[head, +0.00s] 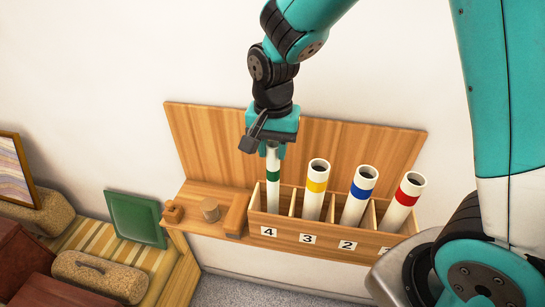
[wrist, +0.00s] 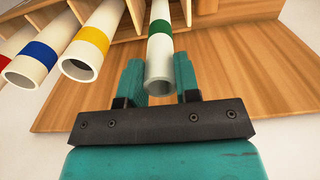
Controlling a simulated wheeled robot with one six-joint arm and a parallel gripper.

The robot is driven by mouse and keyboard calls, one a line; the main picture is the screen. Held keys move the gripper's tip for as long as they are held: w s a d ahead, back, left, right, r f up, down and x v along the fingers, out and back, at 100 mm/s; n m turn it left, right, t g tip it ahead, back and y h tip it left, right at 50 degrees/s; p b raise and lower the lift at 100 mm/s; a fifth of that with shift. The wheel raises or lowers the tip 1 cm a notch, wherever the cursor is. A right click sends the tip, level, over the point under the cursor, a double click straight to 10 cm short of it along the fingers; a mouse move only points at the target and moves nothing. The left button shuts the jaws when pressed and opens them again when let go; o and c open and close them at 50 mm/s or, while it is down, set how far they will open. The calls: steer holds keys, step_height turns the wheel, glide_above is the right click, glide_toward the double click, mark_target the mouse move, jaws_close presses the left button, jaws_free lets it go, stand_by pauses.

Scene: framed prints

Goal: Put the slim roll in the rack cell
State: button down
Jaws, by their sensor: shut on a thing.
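The slim roll (head: 273,180) is a thin white tube with a green band, and it stands upright. My gripper (head: 270,146) is shut on its top end. In the wrist view the slim roll (wrist: 159,60) sits between the two teal fingers of my gripper (wrist: 160,82). The wooden rack (head: 322,243) has cells labelled with numbers. The roll's lower part is inside the leftmost cell, labelled 4 (head: 269,231). Its bottom end is hidden behind the rack's front wall, so I cannot tell whether it touches the cell floor.
Thicker rolls with yellow (head: 317,186), blue (head: 362,189) and red (head: 408,194) bands lean in the other cells. A wooden back panel (head: 210,135) stands behind. A green board (head: 136,219) stands further left.

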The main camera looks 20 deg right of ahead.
mark_target(273, 161)
steer(key=shift+f, duration=1.9)
steer(key=c, duration=0.8)
jaws_free()
steer(key=shift+r, duration=0.6)
steer(key=shift+n, duration=0.3)
steer(key=r, duration=0.3)
steer(key=r+b, duration=0.1)
steer(key=r, duration=0.7)
steer(key=shift+s+r, duration=0.1)
steer(key=shift+s, duration=0.25)
steer(key=s+a+n+y, duration=0.1)
steer(key=s+n, duration=0.3)
steer(key=s, duration=0.2)
steer(key=s+a+r+n+y, duration=0.1)
steer(key=s+a+n, duration=0.1)
steer(key=s+n, duration=0.3)
steer(key=s+a+n+y, duration=0.1)
steer(key=s+n+y, duration=0.1)
steer(key=s+n, duration=0.2)
steer(key=shift+s+a+r+n, duration=0.2)
steer(key=shift+s, duration=0.5)
steer(key=shift+s+a+r+n, duration=0.15)
steer(key=shift+s+n, duration=0.05)
steer(key=shift+s, duration=0.5)
